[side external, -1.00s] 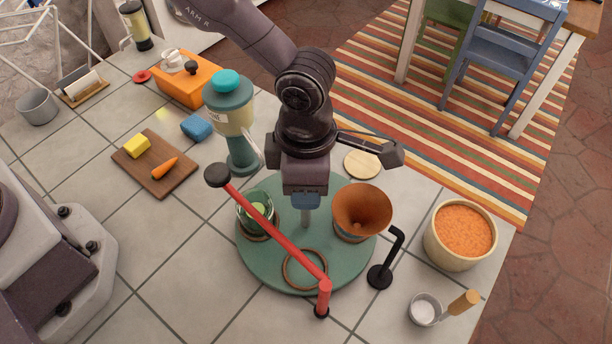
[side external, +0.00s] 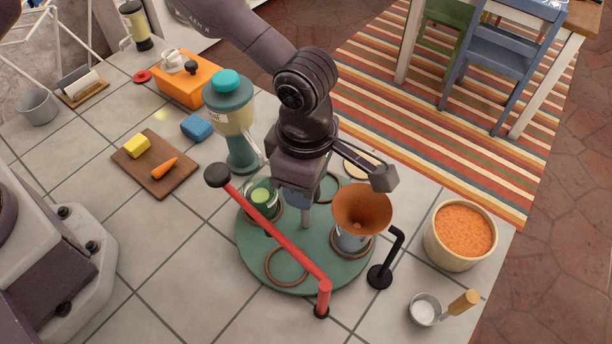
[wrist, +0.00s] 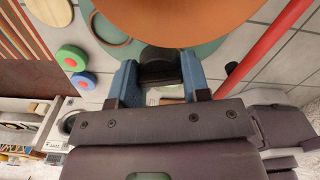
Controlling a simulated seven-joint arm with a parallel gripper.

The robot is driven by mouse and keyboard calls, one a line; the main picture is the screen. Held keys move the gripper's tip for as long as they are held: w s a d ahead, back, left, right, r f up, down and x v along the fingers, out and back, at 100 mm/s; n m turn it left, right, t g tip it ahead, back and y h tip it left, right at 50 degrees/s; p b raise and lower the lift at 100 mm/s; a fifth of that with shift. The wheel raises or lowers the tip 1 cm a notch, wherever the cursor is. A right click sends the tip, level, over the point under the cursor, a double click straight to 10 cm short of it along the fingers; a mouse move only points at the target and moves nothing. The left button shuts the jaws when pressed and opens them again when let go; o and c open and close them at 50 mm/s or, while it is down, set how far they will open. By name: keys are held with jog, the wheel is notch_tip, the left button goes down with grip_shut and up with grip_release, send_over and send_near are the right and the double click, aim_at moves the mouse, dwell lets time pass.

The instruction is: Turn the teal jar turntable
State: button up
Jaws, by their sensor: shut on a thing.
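The teal turntable (side external: 318,268) lies flat on the tiled counter. A clear jar with green contents (side external: 262,197) stands at its left, and a jar under a wide orange-brown funnel (side external: 362,208) stands at its right. An empty brown ring (side external: 287,283) lies at the front, and another ring (side external: 327,187) shows at the back. My gripper (side external: 302,196) is over the turntable's middle, shut on its upright post (side external: 306,216). In the wrist view, the blue fingers (wrist: 160,72) sit either side of a dark knob-like top (wrist: 159,56), close to the funnel (wrist: 180,18).
A red bar (side external: 270,232) crosses above the turntable's front left. A bent black post (side external: 381,274) stands close at its right. A teal-topped dispenser (side external: 234,120) is behind left. A tub of orange food (side external: 460,235) and small metal cup (side external: 424,310) stand right.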

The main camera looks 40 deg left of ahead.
jog(key=shift+r, duration=0.1)
dwell(0.4)
jog(key=o, duration=1)
notch_tip(320, 180, up, 13)
